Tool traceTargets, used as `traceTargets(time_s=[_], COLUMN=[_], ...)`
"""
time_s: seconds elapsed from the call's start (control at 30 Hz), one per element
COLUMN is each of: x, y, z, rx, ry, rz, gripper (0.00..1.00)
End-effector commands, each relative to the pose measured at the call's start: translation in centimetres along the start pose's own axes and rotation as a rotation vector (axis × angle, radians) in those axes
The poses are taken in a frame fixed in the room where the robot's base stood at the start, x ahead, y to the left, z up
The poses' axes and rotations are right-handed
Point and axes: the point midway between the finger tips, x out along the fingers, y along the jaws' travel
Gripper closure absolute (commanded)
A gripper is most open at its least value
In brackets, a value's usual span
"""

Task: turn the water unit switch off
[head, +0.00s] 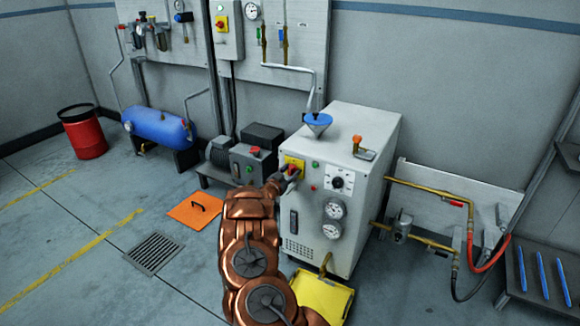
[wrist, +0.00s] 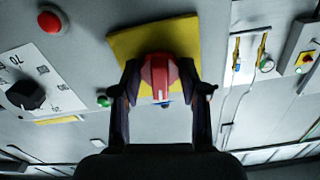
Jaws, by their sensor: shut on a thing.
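The water unit (head: 358,150) is a pale grey cabinet in the middle of the head view. Its switch is a red knob on a yellow plate (head: 294,163) at the upper left of the front panel. In the wrist view the red switch knob (wrist: 159,75) sits on the yellow plate (wrist: 185,38), with a pale mark along its face. My gripper (wrist: 160,88) has one finger on each side of the knob and is shut on it. In the head view my gripper (head: 284,178) reaches the panel and partly covers the switch.
Beside the switch are a black dial (head: 337,182), a red button (wrist: 50,22) and a green button (wrist: 103,101). Two gauges (head: 334,209) sit lower on the panel. A yellow tray (head: 325,298) stands at the cabinet's foot. Brass pipes (head: 430,190) run to the right. The floor at left is mostly clear.

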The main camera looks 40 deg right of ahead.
Motion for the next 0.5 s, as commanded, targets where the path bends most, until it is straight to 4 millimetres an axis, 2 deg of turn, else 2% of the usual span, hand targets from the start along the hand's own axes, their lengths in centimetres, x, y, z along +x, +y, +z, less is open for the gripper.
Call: traceTargets(time_s=[0.2, 0.5], x=[0.01, 0.01], y=[-0.08, -0.09], z=[-0.19, -0.1], rx=[-0.118, -0.19], ry=[0.002, 0.002], rz=[-0.002, -0.002], gripper=[0.91, 0.91])
